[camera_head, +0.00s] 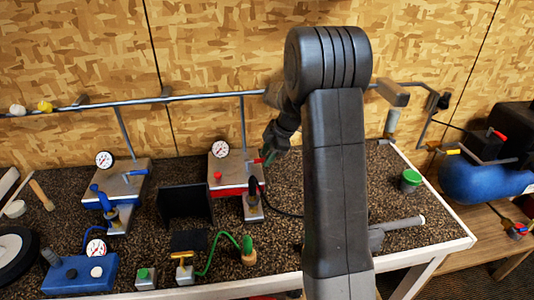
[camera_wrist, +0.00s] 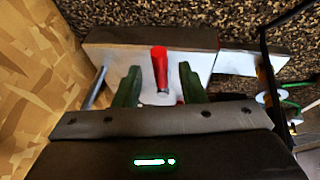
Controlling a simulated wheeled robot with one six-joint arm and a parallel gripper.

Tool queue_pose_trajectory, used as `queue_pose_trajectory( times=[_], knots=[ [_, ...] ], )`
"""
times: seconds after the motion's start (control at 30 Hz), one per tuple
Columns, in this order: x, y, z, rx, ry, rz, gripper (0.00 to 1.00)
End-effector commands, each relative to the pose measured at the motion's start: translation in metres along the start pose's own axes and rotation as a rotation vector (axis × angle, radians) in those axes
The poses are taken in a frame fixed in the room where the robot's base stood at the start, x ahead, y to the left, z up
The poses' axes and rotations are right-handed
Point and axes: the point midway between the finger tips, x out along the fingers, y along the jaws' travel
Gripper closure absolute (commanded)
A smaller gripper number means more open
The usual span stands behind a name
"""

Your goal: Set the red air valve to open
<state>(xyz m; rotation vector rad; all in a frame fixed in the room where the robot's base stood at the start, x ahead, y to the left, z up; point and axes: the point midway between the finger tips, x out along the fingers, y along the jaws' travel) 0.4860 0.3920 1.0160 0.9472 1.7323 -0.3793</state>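The red air valve has a red lever (camera_wrist: 159,66) on a pale metal block. In the wrist view the lever stands between the two green fingers of my gripper (camera_wrist: 160,80), with a gap on each side. The fingers are open and do not appear to touch it. In the head view my gripper (camera_head: 268,155) is at the right side of the red-based gauge unit (camera_head: 229,188), by the small red lever (camera_head: 257,160). My arm hides part of this area. I cannot tell the valve's setting.
A blue-based gauge unit (camera_head: 115,188) stands to the left. A dark upright plate (camera_head: 184,204) stands between the units. A metal rail (camera_head: 190,97) runs along the wall behind. A green-lidded can (camera_head: 410,180) stands at the right, and a blue compressor tank (camera_head: 480,184) beyond the table.

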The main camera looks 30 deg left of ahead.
Motion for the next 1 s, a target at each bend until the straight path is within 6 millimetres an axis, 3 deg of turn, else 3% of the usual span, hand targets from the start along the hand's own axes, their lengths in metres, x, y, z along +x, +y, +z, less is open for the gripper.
queue_pose_trajectory(
  times=[0.37, 0.53, 0.57, 1.0],
  knots=[
    [0.0057, -0.0001, 0.0003, 0.001, 0.0, 0.001, 0.65],
    [0.0055, 0.0, 0.0002, 0.001, 0.0, 0.001, 0.98],
    [0.0054, 0.0, 0.0002, 0.001, 0.0, 0.001, 1.0],
    [0.0062, -0.0034, 0.0, 0.042, -0.009, 0.02, 1.0]
  ],
)
